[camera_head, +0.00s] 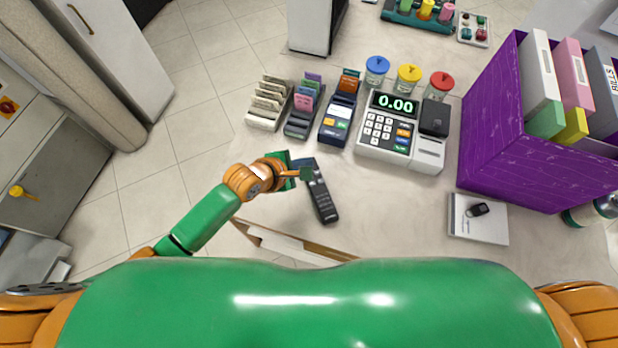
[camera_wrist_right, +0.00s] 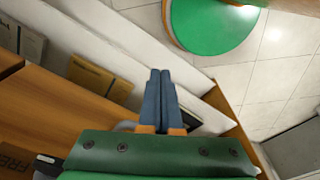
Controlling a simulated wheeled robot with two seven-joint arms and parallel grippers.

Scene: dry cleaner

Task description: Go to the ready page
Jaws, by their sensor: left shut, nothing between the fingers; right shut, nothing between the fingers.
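A black handheld device (camera_head: 322,200) with rows of small buttons lies on the counter in the head view. A small green patch near its upper end may be its screen; I cannot read any page on it. My left gripper (camera_head: 305,167) is shut and empty at the device's upper end and partly covers it. I cannot tell whether the fingertips touch it. My right gripper (camera_wrist_right: 160,90) is shut and empty in the right wrist view, with its blue fingers together. The right gripper is out of the head view.
A cash register (camera_head: 385,135) reading 0.00, a card terminal (camera_head: 338,120) and ticket racks (camera_head: 270,103) stand beyond the device. A purple bin (camera_head: 500,140) of binders is at the right. Under my right gripper are a white ledge and a brown packet (camera_wrist_right: 100,77).

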